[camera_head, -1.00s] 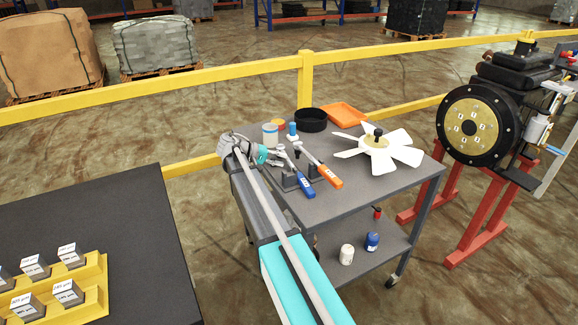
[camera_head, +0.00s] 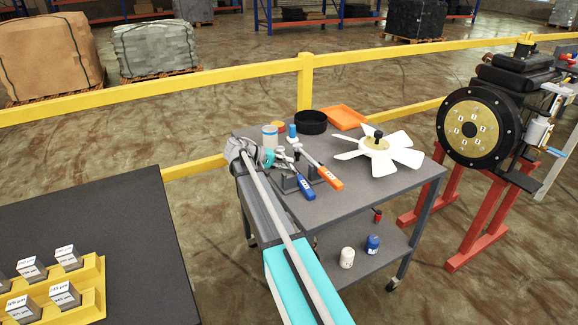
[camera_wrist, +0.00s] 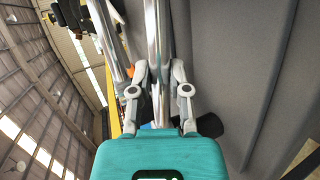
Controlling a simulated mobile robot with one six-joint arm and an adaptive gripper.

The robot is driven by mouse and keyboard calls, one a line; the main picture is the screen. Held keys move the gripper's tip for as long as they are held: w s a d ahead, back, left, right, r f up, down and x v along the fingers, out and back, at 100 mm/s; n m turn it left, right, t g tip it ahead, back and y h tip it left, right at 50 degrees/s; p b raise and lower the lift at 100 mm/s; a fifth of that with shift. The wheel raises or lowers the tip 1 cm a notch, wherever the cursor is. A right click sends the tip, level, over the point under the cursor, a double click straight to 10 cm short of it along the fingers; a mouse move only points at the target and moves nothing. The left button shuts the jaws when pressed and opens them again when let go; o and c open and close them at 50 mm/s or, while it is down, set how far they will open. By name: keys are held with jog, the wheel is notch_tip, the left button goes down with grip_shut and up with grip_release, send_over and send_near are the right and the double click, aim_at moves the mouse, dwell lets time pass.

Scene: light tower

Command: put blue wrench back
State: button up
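The blue wrench (camera_head: 306,189) lies tilted on the cart, its blue handle toward the front and its metal shaft running up and left. It overlaps a dark holder (camera_head: 289,184); whether it is seated cannot be told. My gripper (camera_head: 270,157) is at the left part of the cart top, beside the metal end of the wrench. In the wrist view my gripper (camera_wrist: 159,68) has one finger on each side of a shiny metal shaft (camera_wrist: 157,40). The fingers are close to the shaft; contact is unclear. The orange-handled wrench (camera_head: 330,177) lies just right of the blue one.
On the cart top (camera_head: 352,197) are a white fan (camera_head: 405,157), a black round bowl (camera_head: 311,122), an orange tray (camera_head: 346,117) and small containers. The lower shelf holds bottles (camera_head: 347,257). A dark table (camera_head: 140,235) stands at left, and yellow rails (camera_head: 305,82) run behind.

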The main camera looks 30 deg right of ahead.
jog(key=shift+r, duration=0.15)
grip_shut()
notch_tip(320, 180, up, 10)
jog(key=p, duration=1)
jog(key=shift+f, duration=0.2)
dwell(0.6)
